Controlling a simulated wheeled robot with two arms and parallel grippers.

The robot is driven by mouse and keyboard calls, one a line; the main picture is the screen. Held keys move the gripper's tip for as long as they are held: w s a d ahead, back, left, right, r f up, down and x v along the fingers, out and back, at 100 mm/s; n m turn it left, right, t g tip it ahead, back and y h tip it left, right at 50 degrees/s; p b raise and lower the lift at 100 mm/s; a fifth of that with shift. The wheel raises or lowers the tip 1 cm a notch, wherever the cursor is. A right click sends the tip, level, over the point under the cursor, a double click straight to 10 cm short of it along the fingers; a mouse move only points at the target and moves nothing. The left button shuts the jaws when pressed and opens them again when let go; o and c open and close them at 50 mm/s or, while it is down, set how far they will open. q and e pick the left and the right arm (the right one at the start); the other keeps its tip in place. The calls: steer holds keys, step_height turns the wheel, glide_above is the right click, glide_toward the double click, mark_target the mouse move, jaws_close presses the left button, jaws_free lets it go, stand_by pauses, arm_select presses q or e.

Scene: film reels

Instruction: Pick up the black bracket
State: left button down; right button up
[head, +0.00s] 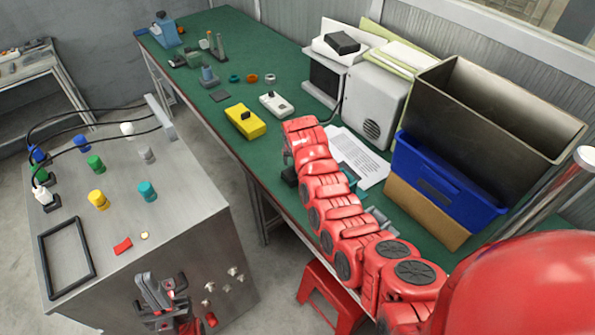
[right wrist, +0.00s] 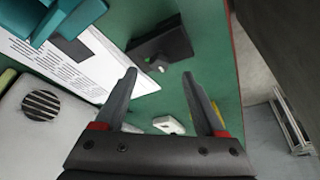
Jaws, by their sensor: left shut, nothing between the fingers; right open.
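A black bracket (right wrist: 162,46) lies on the green tabletop in the right wrist view, just beyond the fingertips. In the head view a dark piece (head: 290,175) that seems to be it shows beside my red right arm, mostly hidden by the arm. My right gripper (right wrist: 159,74) is open and empty, its two fingers pointing toward the bracket without visibly holding it. In the head view my right gripper is hidden behind its own arm. My left gripper (head: 158,290) is shut and empty, in front of the metal cabinet at the bottom.
A printed sheet (head: 358,158), a yellow box (head: 245,121) and a white device (head: 276,104) lie on the green table (head: 232,55). A blue bin (head: 440,185) and a grey bin (head: 490,110) stand at right. The cabinet (head: 190,205) carries coloured knobs; a red stool (head: 330,300) stands below.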

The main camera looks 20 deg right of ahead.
steer(key=shift+x, duration=2)
steer(key=shift+s, duration=0.1)
jaws_close()
